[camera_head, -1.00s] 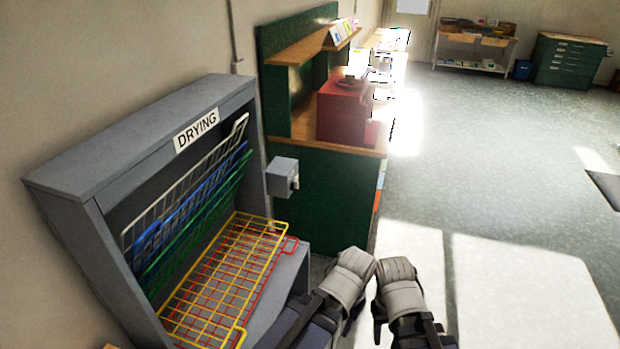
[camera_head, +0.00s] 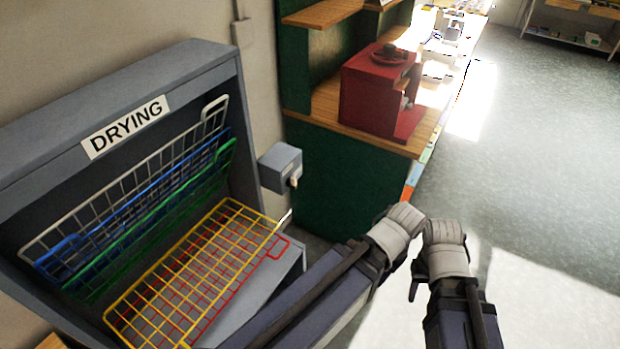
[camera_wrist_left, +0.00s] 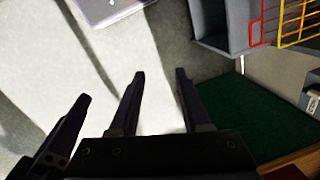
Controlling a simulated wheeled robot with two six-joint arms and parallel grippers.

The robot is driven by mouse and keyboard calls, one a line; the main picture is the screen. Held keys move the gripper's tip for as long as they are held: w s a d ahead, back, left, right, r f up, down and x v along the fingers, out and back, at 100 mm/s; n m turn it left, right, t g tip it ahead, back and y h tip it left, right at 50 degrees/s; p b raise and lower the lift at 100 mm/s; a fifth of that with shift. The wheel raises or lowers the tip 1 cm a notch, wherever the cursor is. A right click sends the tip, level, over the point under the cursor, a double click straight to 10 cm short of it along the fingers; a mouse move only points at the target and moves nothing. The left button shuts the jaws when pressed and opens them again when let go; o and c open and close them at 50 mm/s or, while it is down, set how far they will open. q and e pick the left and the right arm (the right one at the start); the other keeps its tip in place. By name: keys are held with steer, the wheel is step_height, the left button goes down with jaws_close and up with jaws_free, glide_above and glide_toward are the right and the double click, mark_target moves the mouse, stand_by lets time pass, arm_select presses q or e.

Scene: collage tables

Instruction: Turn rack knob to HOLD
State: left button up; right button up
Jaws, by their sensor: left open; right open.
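The rack knob (camera_head: 294,183) is a small pale handle on the front of a grey wall box (camera_head: 280,165), right of the drying rack (camera_head: 225,62). Any markings such as HOLD are too small to read. The box also shows at the right edge in the left wrist view (camera_wrist_left: 311,100). My left gripper (camera_wrist_left: 160,75) is open and empty in the left wrist view, over bright floor and apart from the box. In the head view its fingers are hidden. My right gripper (camera_head: 414,282) is only partly seen, with a dark finger below the pale wrist, right of and below the knob.
Wire shelves (camera_head: 200,262) in several colours stick out of the rack, left of my arms. A green cabinet (camera_head: 345,185) stands behind the knob box, with a red machine (camera_head: 375,92) on its wooden shelf. Open floor (camera_head: 540,180) lies to the right.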

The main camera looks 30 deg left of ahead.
arm_select(q)
steer(key=w+a+f+n+t+y+b, duration=0.1)
steer(key=w+a+f+n+y+b, duration=0.25)
steer(key=w+a+f+b, duration=0.4)
steer(key=n+y+b, duration=1.3)
steer(key=n+b, duration=0.4)
steer(key=b, duration=0.7)
glide_toward(296, 184)
steer(key=shift+w+a, duration=0.2)
steer(key=shift+a, duration=4.1)
jaws_close()
